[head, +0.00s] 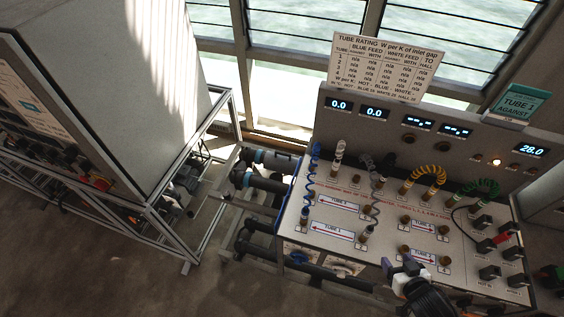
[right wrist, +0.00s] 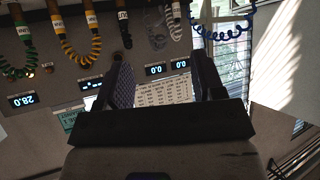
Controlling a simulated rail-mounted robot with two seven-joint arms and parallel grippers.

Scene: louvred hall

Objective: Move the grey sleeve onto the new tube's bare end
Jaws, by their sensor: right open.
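The grey coiled hose (head: 373,182), also in the right wrist view (right wrist: 154,20), hangs down over the sloping panel. I cannot make out a separate sleeve at that end. The blue coiled hose (head: 311,175) reaches down to the left post of the same row. Several other brown posts, such as one by TUBE 3 (head: 405,220), stand bare. My right gripper (head: 399,265) is open and empty at the panel's front edge. My left gripper is not in view.
White (head: 338,155), yellow (head: 424,176) and green (head: 480,188) coiled hoses hang along the panel's back. Black blocks and a red plug (head: 487,245) crowd its right side. A rating sign (head: 388,67) stands behind.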

